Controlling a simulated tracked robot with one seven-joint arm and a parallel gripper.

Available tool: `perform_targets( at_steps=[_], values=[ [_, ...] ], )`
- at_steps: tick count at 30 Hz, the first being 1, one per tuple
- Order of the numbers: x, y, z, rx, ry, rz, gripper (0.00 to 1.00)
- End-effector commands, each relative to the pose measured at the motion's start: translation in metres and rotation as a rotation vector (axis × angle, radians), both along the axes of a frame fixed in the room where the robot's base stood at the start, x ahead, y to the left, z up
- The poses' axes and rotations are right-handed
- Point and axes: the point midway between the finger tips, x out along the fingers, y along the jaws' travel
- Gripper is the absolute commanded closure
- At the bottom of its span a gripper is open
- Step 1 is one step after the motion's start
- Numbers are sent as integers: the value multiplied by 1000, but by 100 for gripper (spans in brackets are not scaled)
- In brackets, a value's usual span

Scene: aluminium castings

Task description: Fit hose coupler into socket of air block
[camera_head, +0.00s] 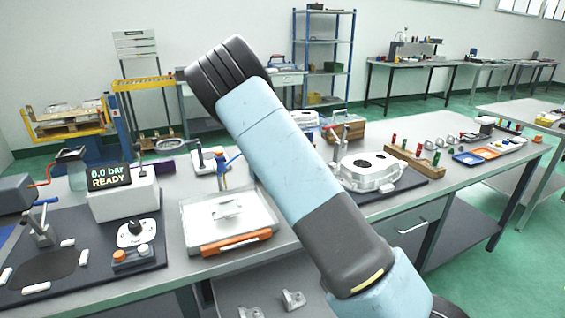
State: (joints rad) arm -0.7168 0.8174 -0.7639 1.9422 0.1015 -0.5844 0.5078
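My arm crosses the middle of the view from the lower right to a dark ribbed joint at the upper left. My gripper does not show. A blue hose end with an orange band (221,175) stands roughly upright on the bench behind the flat casting, and is probably the hose coupler. A small white block (203,160) with a dark top is just left of it; I cannot tell if it is the air block. A display (108,177) reading "0.0 bar READY" sits on a white box (124,203) at the left. No socket is clear at this size.
A pale tray with an orange front clip (236,243) lies on the bench. A dark mat with a round black-topped part (136,232) is at the left. A large aluminium casting (368,172) lies right of my arm. Loose castings (293,299) lie on a lower surface in front.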

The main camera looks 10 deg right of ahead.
Motion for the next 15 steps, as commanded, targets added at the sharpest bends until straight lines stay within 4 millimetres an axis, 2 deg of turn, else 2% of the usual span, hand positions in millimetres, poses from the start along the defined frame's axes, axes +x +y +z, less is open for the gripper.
perform_targets(
  at_steps=[2, 15],
  values=[
    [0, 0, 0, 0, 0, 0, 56],
    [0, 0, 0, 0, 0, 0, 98]
  ],
)
